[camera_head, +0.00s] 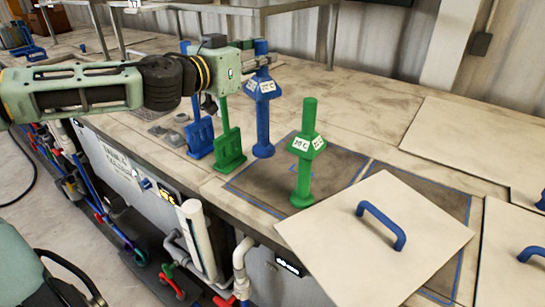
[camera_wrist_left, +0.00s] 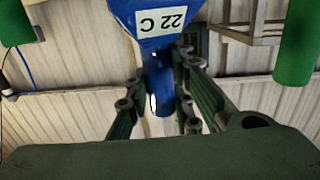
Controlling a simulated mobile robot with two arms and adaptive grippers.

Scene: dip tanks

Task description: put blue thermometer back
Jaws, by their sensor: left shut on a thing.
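The blue thermometer (camera_head: 264,125) is upright, with white labels on its wide collar. My left gripper (camera_head: 259,62) is shut on its upper shaft, above the collar. In the left wrist view the blue thermometer (camera_wrist_left: 160,75) shows a "22 C" label, and the fingers (camera_wrist_left: 160,92) close around its shaft. Its lower end is close to the bench top by the rear-left of a dark square; I cannot tell whether it touches. A blue stand (camera_head: 200,138) and a green stand (camera_head: 230,148) are just left of it. My right gripper is not in view.
A green thermometer (camera_head: 306,165) stands upright on the dark, blue-edged square (camera_head: 265,187), to the front right. A pale lid (camera_head: 350,250) with a blue handle lies askew at its right. More lids (camera_head: 455,140) are further right. Bench behind is mostly clear.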

